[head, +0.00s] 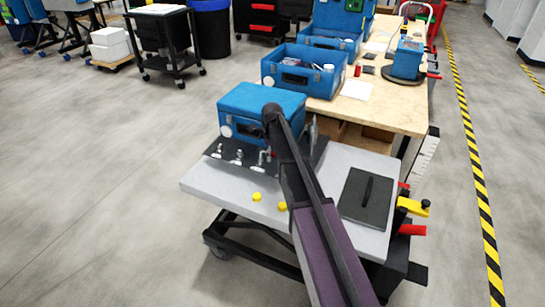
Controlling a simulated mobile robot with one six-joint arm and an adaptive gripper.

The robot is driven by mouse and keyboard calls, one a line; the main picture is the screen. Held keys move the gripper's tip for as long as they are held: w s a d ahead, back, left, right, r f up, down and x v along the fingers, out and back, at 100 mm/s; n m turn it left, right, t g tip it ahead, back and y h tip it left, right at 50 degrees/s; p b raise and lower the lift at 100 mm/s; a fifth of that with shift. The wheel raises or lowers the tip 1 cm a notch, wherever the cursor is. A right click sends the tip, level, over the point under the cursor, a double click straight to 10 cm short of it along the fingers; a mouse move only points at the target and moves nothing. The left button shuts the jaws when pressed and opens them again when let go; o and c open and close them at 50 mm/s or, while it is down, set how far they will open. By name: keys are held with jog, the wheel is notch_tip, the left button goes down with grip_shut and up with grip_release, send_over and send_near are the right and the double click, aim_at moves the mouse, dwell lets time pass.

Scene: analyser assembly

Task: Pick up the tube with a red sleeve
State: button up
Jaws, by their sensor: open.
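Several small metallic tube-like parts with pale bases (238,158) stand in a row on a dark plate on the near table, in front of a blue case. A small red spot (272,154) shows at the right end of this row, close beside my arm. It may be the red sleeve of the tube, but it is too small to be sure. My arm reaches up from the bottom across the table and covers part of the plate. I cannot make out my gripper in this view.
The blue case (262,105) stands at the back of the light grey table (215,186). Yellow caps (257,196) lie near the front edge. A dark plate with a handle (366,196) lies at the right. A wooden bench (388,112) with blue boxes (305,72) adjoins behind.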

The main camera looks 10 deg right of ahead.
grip_shut()
jog(key=shift+r, duration=0.2)
dwell(0.5)
notch_tip(320, 180, up, 4)
jog(key=p, duration=0.4)
jog(key=shift+f, duration=0.1)
jog(key=s+p, duration=0.1)
jog(key=s, duration=1.5)
jog(key=shift+d+r, duration=0.3)
jog(key=shift+r, duration=0.1)
